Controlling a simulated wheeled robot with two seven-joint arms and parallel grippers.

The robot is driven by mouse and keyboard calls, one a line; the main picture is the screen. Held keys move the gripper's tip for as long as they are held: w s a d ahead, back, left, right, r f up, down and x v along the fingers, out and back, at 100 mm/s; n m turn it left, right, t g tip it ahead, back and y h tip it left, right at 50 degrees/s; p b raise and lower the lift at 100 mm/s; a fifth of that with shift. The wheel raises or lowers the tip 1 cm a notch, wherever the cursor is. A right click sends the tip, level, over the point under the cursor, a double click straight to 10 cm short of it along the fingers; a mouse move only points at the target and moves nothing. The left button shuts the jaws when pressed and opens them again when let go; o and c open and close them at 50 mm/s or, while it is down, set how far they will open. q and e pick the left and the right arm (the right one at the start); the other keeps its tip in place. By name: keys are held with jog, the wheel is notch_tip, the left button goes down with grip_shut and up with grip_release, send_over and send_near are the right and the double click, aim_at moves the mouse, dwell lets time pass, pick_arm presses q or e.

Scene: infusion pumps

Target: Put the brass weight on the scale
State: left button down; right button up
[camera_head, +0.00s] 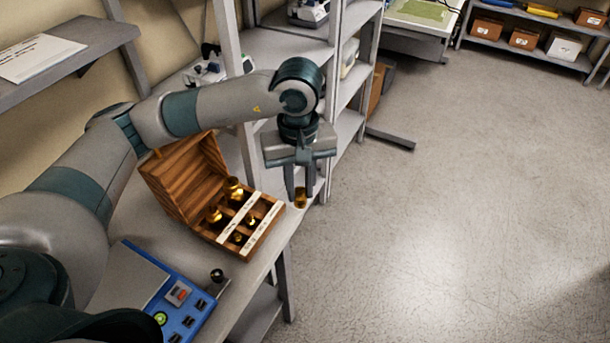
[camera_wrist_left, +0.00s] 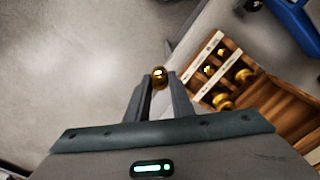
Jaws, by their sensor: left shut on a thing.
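A brass weight (camera_head: 300,198) is held between the fingertips of my left gripper (camera_head: 300,188), up in the air beside the right edge of the bench. It also shows at the fingertips in the left wrist view (camera_wrist_left: 159,76). An open wooden box (camera_head: 262,236) of brass weights stands on the bench, to the left of the gripper. Several brass weights (camera_head: 213,215) sit in it. A blue scale (camera_head: 186,308) with a grey plate (camera_head: 138,276), buttons and a green light lies at the lower left, partly hidden by my arm. My right gripper is not in view.
A small dark knob (camera_head: 217,275) stands on the bench beside the scale. A metal shelf unit (camera_head: 285,46) rises behind the box, with an upright post near the arm. A wall shelf (camera_head: 70,45) holds a paper sheet. Open floor (camera_head: 450,210) lies to the right.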

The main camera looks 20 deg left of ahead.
pick_arm(q)
jog(key=s+m, duration=0.1)
jog(key=m, duration=0.1)
jog(key=s+m, duration=0.1)
jog(key=m, duration=0.2)
jog(key=s+m, duration=0.1)
jog(key=m, duration=0.1)
jog(key=shift+s+f, duration=0.3)
jog(key=shift+s, duration=0.1)
jog(key=shift+a, duration=0.15)
